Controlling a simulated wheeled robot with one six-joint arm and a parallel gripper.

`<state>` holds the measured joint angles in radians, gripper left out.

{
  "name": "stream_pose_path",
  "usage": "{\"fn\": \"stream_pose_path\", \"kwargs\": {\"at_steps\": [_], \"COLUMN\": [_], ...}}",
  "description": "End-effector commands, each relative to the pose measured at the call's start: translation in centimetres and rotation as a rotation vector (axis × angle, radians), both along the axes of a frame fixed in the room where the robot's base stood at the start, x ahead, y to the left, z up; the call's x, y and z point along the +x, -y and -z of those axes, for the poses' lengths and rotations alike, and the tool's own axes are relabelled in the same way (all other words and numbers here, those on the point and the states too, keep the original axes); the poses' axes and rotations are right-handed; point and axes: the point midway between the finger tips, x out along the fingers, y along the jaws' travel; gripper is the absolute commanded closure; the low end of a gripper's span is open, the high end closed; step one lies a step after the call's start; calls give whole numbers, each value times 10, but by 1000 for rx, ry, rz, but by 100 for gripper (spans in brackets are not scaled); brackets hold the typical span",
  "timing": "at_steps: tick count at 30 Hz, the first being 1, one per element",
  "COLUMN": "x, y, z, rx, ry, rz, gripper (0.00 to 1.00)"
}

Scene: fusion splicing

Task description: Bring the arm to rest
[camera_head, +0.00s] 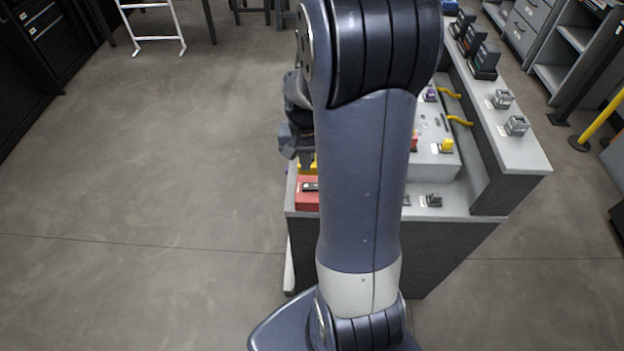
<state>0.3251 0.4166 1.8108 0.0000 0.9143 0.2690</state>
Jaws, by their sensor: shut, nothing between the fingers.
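My arm stands upright in the middle of the head view, its large blue-grey link covering much of the workbench (398,215). My gripper (304,158) shows only in part at the left edge of that link, pointing down. It is shut and empty, above the left end of the bench near a red box (306,194) and a yellow item. The link hides part of the gripper and the bench middle, so the gap to the items below is unclear.
A raised shelf (520,150) along the bench's right side carries several small devices. A light grey unit (435,160) with yellow and red parts sits on the bench. Grey drawers (530,25) stand at the back right. Open floor (150,180) lies to the left.

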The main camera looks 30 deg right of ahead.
Motion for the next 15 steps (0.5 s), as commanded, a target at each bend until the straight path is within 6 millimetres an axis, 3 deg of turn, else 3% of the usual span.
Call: {"fn": "stream_pose_path", "kwargs": {"at_steps": [15], "x": [0], "y": [0], "z": [4], "rx": [0], "ry": [0], "rz": [0], "gripper": [100]}}
